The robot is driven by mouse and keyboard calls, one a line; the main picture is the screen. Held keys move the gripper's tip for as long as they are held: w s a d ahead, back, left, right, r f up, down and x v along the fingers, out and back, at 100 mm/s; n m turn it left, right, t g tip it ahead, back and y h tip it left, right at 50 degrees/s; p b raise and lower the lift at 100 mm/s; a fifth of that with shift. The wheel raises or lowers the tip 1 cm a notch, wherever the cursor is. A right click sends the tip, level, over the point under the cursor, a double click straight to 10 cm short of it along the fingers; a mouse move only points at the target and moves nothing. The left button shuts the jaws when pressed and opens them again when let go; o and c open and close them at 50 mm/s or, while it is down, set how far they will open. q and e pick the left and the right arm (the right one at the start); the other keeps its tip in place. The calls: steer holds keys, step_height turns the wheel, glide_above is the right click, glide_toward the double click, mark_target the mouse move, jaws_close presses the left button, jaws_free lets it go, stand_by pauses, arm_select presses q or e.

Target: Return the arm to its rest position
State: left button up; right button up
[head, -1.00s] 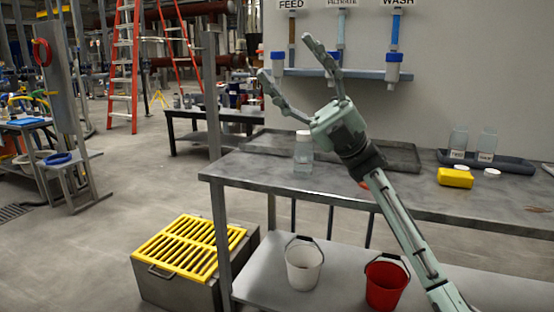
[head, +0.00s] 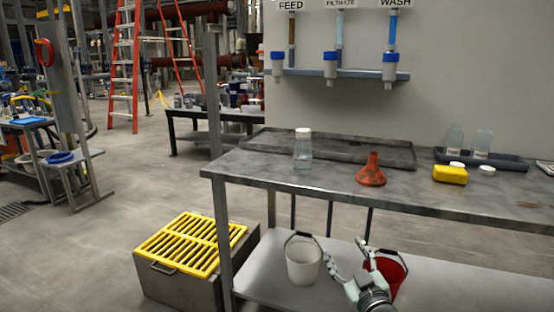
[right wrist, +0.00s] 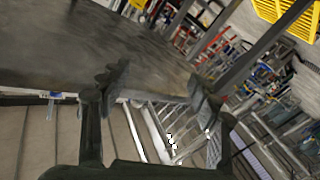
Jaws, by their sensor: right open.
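My right gripper (head: 350,262) is low in the head view, in front of the lower shelf and partly over the red bucket. Its fingers are spread and nothing is between them. In the right wrist view the open fingers (right wrist: 158,88) show with a grey table surface, railings and floor beyond. My left gripper is not in view.
The metal table (head: 330,186) holds a capped clear bottle (head: 303,152), an orange-red funnel-shaped item (head: 371,172), a yellow block (head: 450,174) and a dark tray (head: 510,161) with two bottles. A white bucket (head: 302,265) and the red bucket (head: 398,277) stand on the lower shelf.

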steer(key=s+d+f+m+g+h, duration=0.2)
steer(key=s+d+f+g, duration=0.15)
steer(key=s+f, duration=0.6)
steer(key=s+d+f+m+g+h, duration=0.15)
steer(key=s+f+g, duration=0.35)
steer(key=f, duration=0.7)
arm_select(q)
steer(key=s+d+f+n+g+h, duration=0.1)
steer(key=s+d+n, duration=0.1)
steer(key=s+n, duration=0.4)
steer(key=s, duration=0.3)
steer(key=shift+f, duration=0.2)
arm_select(e)
steer(key=s+d+f+g, duration=0.1)
steer(key=s+f, duration=0.3)
steer(key=s, duration=0.4)
steer(key=s+d+f+g, duration=0.2)
steer(key=s+f+g, duration=0.1)
steer(key=s, duration=0.5)
steer(key=s+d+f+g, duration=0.1)
steer(key=s+f+g, duration=0.1)
steer(key=s+f, duration=0.3)
steer(key=s+m, duration=0.1)
steer(key=s, duration=0.1)
steer(key=shift+s+d+g, duration=0.25)
steer(key=shift+s+g, duration=0.1)
steer(key=shift+s, duration=0.05)
